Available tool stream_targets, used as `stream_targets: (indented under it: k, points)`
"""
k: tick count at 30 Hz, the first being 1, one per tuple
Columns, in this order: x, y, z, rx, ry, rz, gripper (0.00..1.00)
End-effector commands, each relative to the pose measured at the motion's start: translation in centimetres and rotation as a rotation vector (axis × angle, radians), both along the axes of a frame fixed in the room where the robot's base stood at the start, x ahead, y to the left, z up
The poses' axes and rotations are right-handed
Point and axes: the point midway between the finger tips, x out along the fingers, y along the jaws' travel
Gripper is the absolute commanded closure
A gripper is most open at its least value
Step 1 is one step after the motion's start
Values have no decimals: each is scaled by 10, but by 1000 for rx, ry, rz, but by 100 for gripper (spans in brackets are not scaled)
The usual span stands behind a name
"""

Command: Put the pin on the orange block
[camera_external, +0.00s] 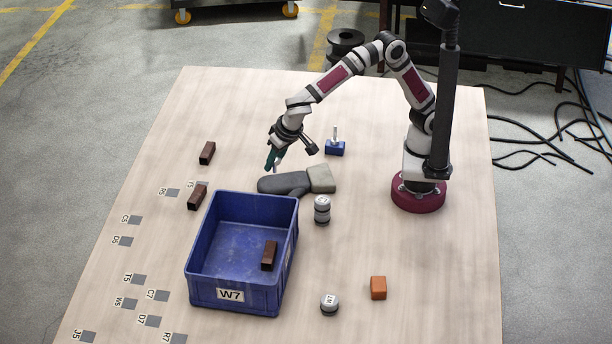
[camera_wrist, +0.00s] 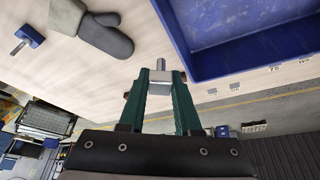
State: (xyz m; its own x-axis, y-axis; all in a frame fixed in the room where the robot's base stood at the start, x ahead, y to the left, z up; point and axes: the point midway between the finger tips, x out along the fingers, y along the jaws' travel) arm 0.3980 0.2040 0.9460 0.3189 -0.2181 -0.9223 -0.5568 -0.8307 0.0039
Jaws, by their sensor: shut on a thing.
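My gripper (camera_external: 272,162) hangs above the table behind the blue bin. Its green fingers (camera_wrist: 160,82) are shut on a small silvery metal piece, which looks like the pin (camera_wrist: 159,72); its narrow stem shows between the fingertips in the wrist view. In the external view the held piece is mostly hidden by the fingers. The orange block (camera_external: 378,288) sits alone on the table at the front right, its top bare, well apart from my gripper. It is not in the wrist view. A blue block (camera_external: 335,149) with an upright silvery peg (camera_external: 336,133) stands right of my gripper.
A blue bin (camera_external: 235,296) labelled W7 holds a brown block (camera_external: 269,255). Two brown blocks (camera_external: 207,153) lie at left.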

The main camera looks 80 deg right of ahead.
Motion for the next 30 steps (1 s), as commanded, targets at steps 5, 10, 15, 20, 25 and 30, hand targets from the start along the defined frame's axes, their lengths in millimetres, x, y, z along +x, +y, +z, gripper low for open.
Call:
stream_targets:
  k: [5,10,15,20,25,30]
  points:
    - [-91,79,-1,0,1,264,100]
    - [-156,112,-4,2,2,432,100]
    - [-196,125,-6,3,3,532,100]
    - [-222,131,-9,2,4,600,100]
    - [-220,130,-39,-1,6,594,100]
    - [-222,133,-59,0,5,594,100]
